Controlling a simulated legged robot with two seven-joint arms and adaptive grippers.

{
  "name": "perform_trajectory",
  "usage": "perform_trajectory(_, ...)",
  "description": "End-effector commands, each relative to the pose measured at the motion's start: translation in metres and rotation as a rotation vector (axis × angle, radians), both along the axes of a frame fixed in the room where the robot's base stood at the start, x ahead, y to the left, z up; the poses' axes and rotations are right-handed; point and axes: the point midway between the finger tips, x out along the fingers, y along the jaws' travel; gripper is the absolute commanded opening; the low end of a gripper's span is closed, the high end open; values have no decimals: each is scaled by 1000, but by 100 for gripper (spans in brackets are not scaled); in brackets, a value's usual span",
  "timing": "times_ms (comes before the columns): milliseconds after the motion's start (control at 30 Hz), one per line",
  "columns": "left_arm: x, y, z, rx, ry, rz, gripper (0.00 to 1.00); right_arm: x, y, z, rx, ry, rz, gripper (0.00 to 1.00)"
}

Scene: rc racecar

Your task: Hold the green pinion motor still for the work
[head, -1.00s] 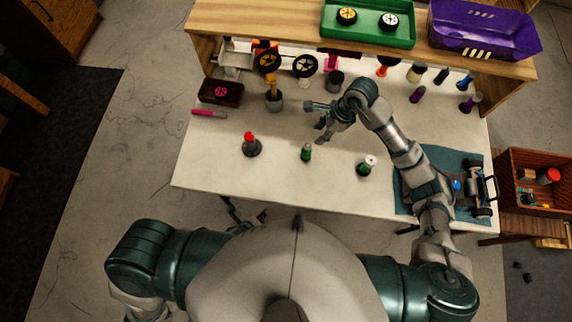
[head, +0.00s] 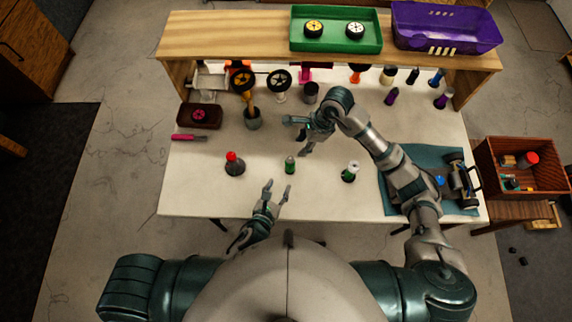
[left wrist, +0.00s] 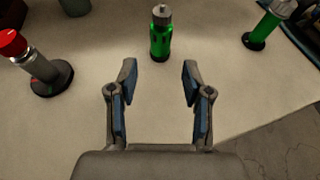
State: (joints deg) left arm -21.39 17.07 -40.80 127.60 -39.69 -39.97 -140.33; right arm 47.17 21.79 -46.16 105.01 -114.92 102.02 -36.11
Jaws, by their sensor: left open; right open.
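A small green cylinder with a grey metal top, which looks like the green pinion motor (head: 290,166), stands upright on the pale table near its front edge. In the left wrist view the motor (left wrist: 160,38) stands just beyond the fingertips, centred between them. My left gripper (head: 278,187) is open and empty at the table's front edge, just short of the motor; its two fingers (left wrist: 159,72) are spread and touch nothing. My right gripper (head: 295,137) is open and empty above the middle of the table, behind the motor.
A red-topped dark tool (head: 234,166) stands left of the motor, and a green item with a white top (head: 350,173) stands right. A blue mat (head: 401,208) with a car chassis (head: 458,180) lies at the right. Several tools stand along the back, below a wooden shelf (head: 230,27).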

Motion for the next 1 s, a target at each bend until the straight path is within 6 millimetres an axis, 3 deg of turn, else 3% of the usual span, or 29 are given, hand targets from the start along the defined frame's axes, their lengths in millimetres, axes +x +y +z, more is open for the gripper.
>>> perform_trajectory(300,62,-21,-26,-1,-2,1,49,0,0,0,0,0,0,42)
perform_trajectory(600,112,-38,-48,-2,1,1,49,0,0,0,0,0,0,42)
perform_trajectory(800,127,-43,-56,-1,1,-1,49,-1,0,0,0,0,0,42)
perform_trajectory(1000,130,-44,-57,-2,1,-1,49,-1,0,0,0,-1,0,42)
